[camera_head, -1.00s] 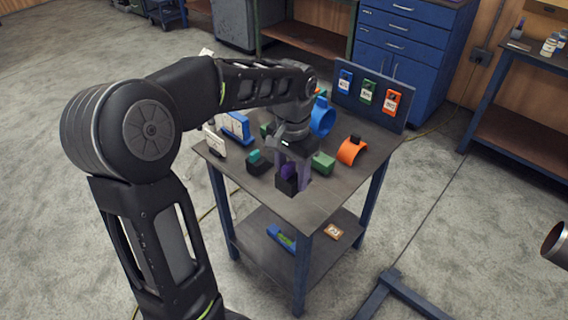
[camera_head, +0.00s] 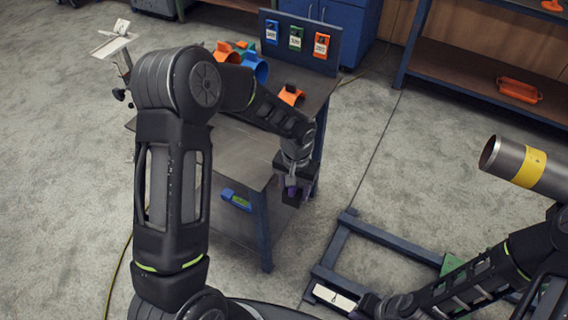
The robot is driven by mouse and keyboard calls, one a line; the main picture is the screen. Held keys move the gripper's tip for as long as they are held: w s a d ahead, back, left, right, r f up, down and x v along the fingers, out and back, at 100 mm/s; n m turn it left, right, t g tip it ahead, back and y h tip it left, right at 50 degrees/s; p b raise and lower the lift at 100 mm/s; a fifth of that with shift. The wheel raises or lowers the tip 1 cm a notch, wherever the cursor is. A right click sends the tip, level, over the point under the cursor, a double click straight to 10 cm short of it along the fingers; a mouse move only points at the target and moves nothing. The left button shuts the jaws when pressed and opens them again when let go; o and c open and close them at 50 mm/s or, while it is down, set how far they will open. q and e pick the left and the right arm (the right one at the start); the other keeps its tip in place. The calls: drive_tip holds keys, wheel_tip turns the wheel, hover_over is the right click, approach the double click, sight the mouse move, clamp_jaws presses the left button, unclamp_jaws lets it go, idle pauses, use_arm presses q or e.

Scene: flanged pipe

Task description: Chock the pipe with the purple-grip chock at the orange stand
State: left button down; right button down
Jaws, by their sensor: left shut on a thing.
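My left gripper (camera_head: 297,187) is shut on the purple-grip chock (camera_head: 292,196), a dark block with purple at its grip. It holds the chock in the air off the right front corner of the worktable. The pipe (camera_head: 525,166), grey metal with a yellow band and an open left end, is at the right, apart from the chock. A dark blue floor frame (camera_head: 385,235) lies below the pipe, with a green piece (camera_head: 454,264) on it. My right gripper (camera_head: 364,307) is low near the frame's front end; its fingers are unclear. I see no orange stand.
The worktable (camera_head: 245,150) holds a blue ring (camera_head: 257,70) and an orange saddle piece (camera_head: 291,95). A panel with blue, green and orange tags (camera_head: 320,46) stands at its back. A shelf with an orange tray (camera_head: 519,90) is at upper right. Floor between table and frame is clear.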

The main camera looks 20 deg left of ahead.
wheel_tip(320, 180, down, 8)
drive_tip(key=b, duration=0.7)
drive_tip(key=shift+w+a+f, duration=0.15)
drive_tip(key=shift+w+f, duration=0.1)
